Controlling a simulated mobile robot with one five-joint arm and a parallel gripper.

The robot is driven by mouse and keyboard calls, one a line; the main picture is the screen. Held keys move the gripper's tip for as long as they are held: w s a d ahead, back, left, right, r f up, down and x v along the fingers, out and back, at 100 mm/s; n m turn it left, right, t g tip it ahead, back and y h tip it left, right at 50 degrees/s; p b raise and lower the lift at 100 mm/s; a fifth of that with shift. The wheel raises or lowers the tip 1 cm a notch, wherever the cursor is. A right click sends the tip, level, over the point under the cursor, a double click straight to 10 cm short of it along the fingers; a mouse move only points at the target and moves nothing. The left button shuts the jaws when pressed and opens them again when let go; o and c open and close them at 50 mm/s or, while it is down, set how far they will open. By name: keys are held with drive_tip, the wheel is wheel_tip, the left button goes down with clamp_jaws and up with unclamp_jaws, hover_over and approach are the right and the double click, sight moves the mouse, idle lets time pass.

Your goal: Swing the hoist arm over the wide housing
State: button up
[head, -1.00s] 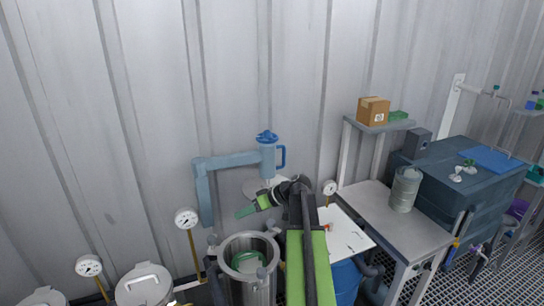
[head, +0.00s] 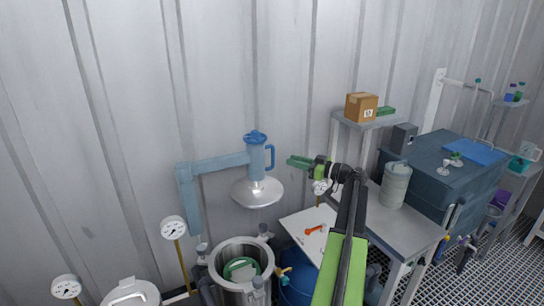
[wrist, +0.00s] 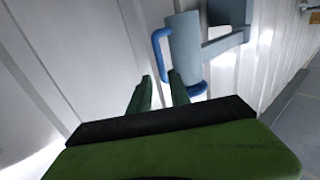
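The hoist arm (head: 220,163) is a blue-grey bent arm by the wall, ending in an upright body with a blue handle (head: 271,158) on its right side. A silver domed lid (head: 257,192) hangs under it. An open metal vessel (head: 214,262), likely the wide housing, stands lower and slightly left, with a green piece inside; I cannot tell whether the lid is directly above it. My gripper (head: 291,161) is open and empty, just right of the handle and apart from it. In the wrist view, the handle (wrist: 156,50) shows beyond my two green fingers (wrist: 161,76).
A closed lidded vessel (head: 131,293) and dial gauges (head: 173,229) stand left. A white board (head: 308,243) with an orange item and a blue tank (head: 297,287) are right of the open vessel. A bench with a grey canister (head: 395,186) is farther right.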

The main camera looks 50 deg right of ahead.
sight(273, 155)
drive_tip(key=x, duration=1)
drive_tip(key=shift+c, duration=0.4)
drive_tip(key=shift+s, duration=0.1)
clamp_jaws()
idle(0.4)
